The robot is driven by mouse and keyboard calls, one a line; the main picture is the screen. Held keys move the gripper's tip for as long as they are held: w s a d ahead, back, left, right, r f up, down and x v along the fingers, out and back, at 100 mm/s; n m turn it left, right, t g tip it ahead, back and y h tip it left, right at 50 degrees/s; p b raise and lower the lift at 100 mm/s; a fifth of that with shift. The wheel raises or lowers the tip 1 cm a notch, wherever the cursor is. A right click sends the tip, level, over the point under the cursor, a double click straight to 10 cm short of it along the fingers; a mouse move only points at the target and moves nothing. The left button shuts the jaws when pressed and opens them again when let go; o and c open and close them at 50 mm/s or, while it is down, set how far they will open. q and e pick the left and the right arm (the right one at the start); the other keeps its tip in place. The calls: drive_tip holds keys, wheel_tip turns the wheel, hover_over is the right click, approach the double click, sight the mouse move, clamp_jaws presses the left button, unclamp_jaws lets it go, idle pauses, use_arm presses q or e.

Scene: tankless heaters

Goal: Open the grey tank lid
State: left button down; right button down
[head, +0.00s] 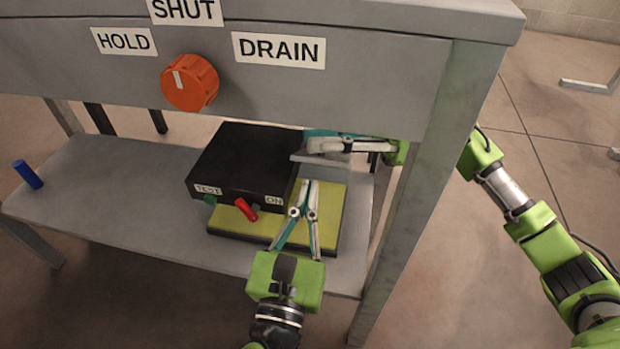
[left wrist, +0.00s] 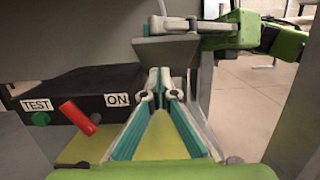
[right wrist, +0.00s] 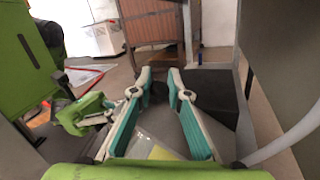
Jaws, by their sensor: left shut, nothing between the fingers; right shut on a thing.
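A small grey slab, which looks like the grey tank lid (head: 322,158), is beside the black box's right end under the bench. It also shows in the left wrist view (left wrist: 165,50), tilted. My right gripper (head: 308,141) reaches in from the right behind the bench leg and is shut at the slab's upper edge. The contact is partly hidden; a dark part shows between its fingertips in the right wrist view (right wrist: 158,88). My left gripper (head: 306,184) is shut and empty, just below and in front of the slab, over the yellow mat (head: 328,222). Whether its tips touch the slab is unclear.
The black box (head: 245,160) has TEST and ON labels and a red lever (head: 246,209). An orange knob (head: 189,82) is on the panel above. A grey leg (head: 420,200) stands close right.

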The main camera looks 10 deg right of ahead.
use_arm(q)
drive_tip(key=shift+w+d+r, duration=0.15)
drive_tip(key=shift+w+r, duration=0.2)
drive_tip(key=shift+r, duration=0.2)
drive_tip(key=shift+w+d+r, duration=0.1)
drive_tip(key=shift+w+r, duration=0.25)
drive_tip(key=shift+r, duration=0.15)
use_arm(e)
drive_tip(key=shift+w+d+f, duration=0.1)
drive_tip(key=shift+w+f, duration=0.1)
drive_tip(key=shift+f, duration=0.1)
use_arm(q)
drive_tip(key=shift+r, duration=0.1)
